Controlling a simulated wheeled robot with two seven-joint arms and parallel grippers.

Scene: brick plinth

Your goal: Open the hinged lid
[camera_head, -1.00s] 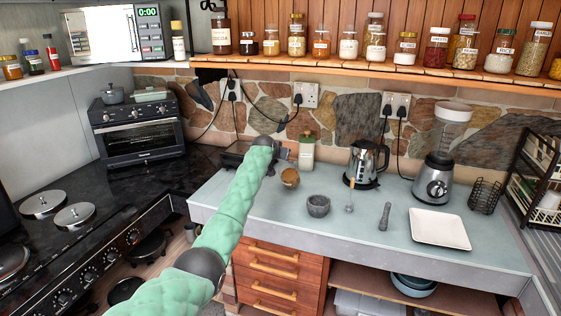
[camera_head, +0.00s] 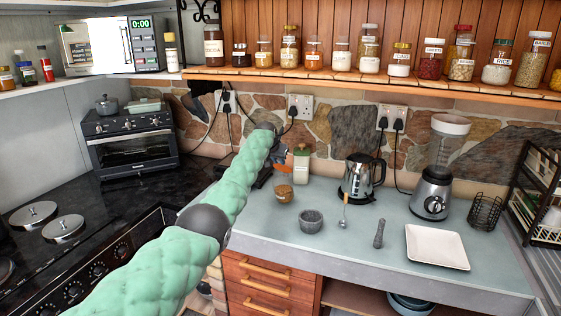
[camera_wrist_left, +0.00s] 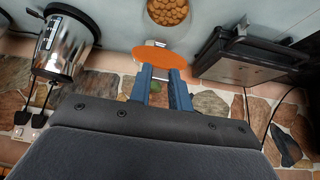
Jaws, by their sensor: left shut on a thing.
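A glass jar with brown contents (camera_head: 284,191) stands on the counter. In the left wrist view the brown contents (camera_wrist_left: 168,11) show through the jar's round mouth. An orange round lid (camera_wrist_left: 158,56) stands off the mouth, beside a pale hinge or clasp piece. My left gripper (camera_wrist_left: 162,72) has its blue fingers at the lid's edge and is shut on it. In the head view the left gripper (camera_head: 283,156) is small and partly hidden by my green-sleeved arm, just above and behind the jar. My right gripper is not in view.
A white canister (camera_head: 302,165) stands close behind the jar. A kettle (camera_head: 361,179) is to the right, with a grey mortar (camera_head: 311,221) in front. A black appliance (camera_wrist_left: 250,50) is near the gripper in the wrist view. The counter's front is mostly clear.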

